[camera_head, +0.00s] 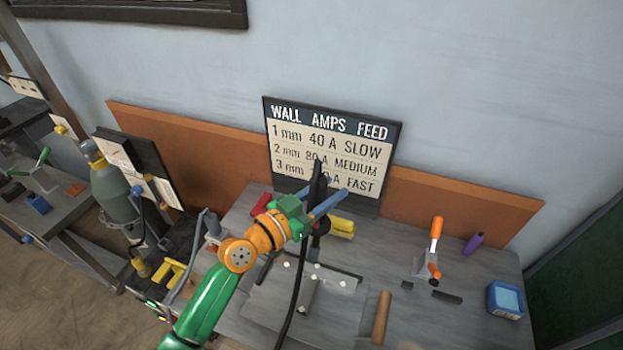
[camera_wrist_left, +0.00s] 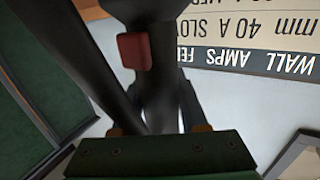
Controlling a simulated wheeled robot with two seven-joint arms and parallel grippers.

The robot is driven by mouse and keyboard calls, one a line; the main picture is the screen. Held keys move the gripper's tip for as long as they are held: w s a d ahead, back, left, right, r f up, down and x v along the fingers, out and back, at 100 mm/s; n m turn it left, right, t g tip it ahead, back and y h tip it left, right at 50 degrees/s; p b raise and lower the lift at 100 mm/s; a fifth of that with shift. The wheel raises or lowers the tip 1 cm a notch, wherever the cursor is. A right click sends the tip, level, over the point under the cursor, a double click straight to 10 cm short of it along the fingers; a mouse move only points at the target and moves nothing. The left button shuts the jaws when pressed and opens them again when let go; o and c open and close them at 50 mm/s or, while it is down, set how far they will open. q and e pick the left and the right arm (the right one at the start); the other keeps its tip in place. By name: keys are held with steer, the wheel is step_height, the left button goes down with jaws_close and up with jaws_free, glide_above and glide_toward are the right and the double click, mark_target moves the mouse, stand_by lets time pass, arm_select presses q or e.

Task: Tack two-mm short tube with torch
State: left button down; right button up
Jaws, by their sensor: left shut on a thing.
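My left gripper (camera_head: 322,203) is shut on a black torch (camera_head: 317,184), held up in front of the amps chart. The torch's dark cable (camera_head: 295,298) hangs down across the bench. In the left wrist view the torch (camera_wrist_left: 150,18) fills the upper middle, with a red trigger (camera_wrist_left: 134,52) on it. Below the torch, on a grey plate (camera_head: 262,300), lies a small grey tube-like piece (camera_head: 306,294) with several bright spots near it. I cannot tell its wall thickness. My right gripper is not in view.
The chart (camera_head: 334,150) lists wall, amps and feed. On the bench (camera_head: 440,325) are a yellow block (camera_head: 342,227), an orange-handled clamp (camera_head: 435,240), a purple cylinder (camera_head: 473,244), a blue box (camera_head: 506,300) and a wooden handle (camera_head: 381,318). A gas cylinder (camera_head: 118,205) stands left.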

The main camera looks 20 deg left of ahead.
mark_target(326, 217)
arm_select(q)
steer(key=shift+a, duration=0.1)
steer(key=shift+s+d+f+b, duration=0.15)
steer(key=shift+s+d+b, duration=0.05)
steer(key=shift+d+b, duration=0.1)
steer(key=f+b, duration=0.4)
steer(key=f, duration=0.1)
steer(key=shift+s+d+b, duration=0.15)
steer(key=shift+d+b, duration=0.1)
steer(key=shift+b, duration=0.05)
steer(key=shift+f, duration=0.2)
steer(key=shift+r, duration=0.2)
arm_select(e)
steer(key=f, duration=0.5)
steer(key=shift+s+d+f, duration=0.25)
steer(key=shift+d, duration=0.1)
arm_select(q)
steer(key=shift+d, duration=0.1)
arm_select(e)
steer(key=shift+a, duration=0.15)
arm_select(q)
steer(key=shift+f, duration=0.15)
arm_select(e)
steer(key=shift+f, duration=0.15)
